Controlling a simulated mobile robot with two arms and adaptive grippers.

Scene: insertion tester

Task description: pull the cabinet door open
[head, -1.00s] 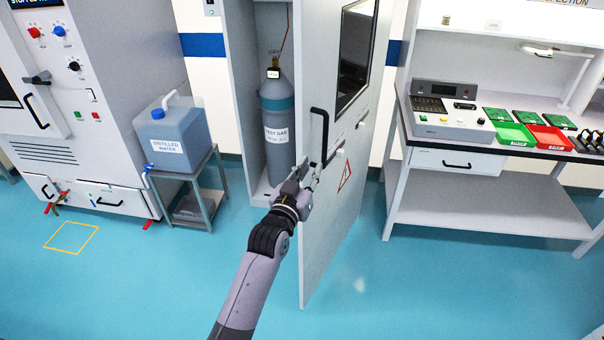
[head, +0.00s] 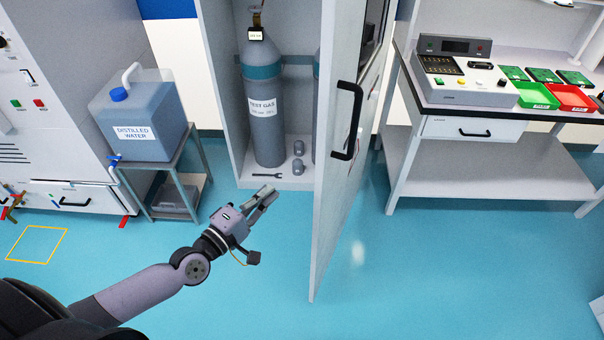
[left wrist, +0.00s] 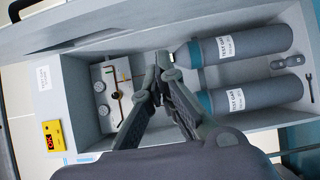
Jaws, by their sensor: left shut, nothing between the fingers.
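The grey cabinet door (head: 333,190) stands swung wide open, seen nearly edge-on, with a black bar handle (head: 348,120) on its face. The cabinet (head: 222,100) is open behind it and shows a grey test gas cylinder (head: 267,105) with a second one partly hidden by the door. My left gripper (head: 270,195) is shut and empty, in front of the opening, left of the door and apart from the handle. In the left wrist view its fingers (left wrist: 161,72) point into the cabinet, where both cylinders show. My right gripper is not in view.
A distilled water container (head: 140,125) stands on a small metal stand at the left. A workbench (head: 470,150) with an instrument and trays is at the right. A wrench (head: 266,176) lies on the cabinet floor. The blue floor around the door is clear.

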